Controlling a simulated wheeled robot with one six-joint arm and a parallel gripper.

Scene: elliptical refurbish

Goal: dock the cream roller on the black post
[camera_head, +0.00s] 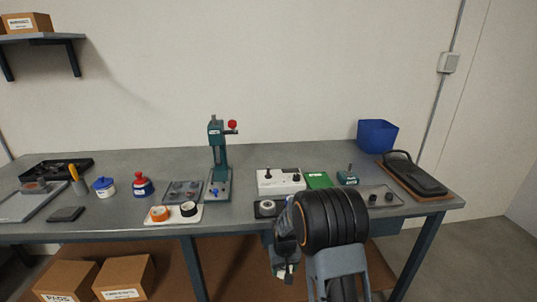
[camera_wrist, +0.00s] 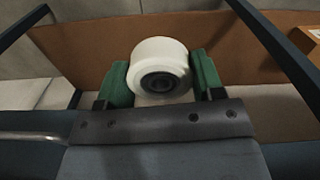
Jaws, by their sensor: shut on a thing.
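The cream roller (camera_wrist: 160,66) is a short cylinder with a dark hub, held between the green finger pads of my gripper (camera_wrist: 163,80) in the wrist view. My gripper is shut on it. In the head view my gripper (camera_head: 285,271) is low, in front of the table's front edge, partly hidden by my dark arm. A white block (camera_head: 280,187) on the table bears short black posts; the left one is a black post (camera_head: 267,173). I cannot tell whether this is the task's post. The roller is apart from the block.
A dark plate with a pale ring (camera_head: 267,207) lies before the white block. Cardboard boxes (camera_head: 123,278) sit on the low shelf. The table's front edge is near my arm.

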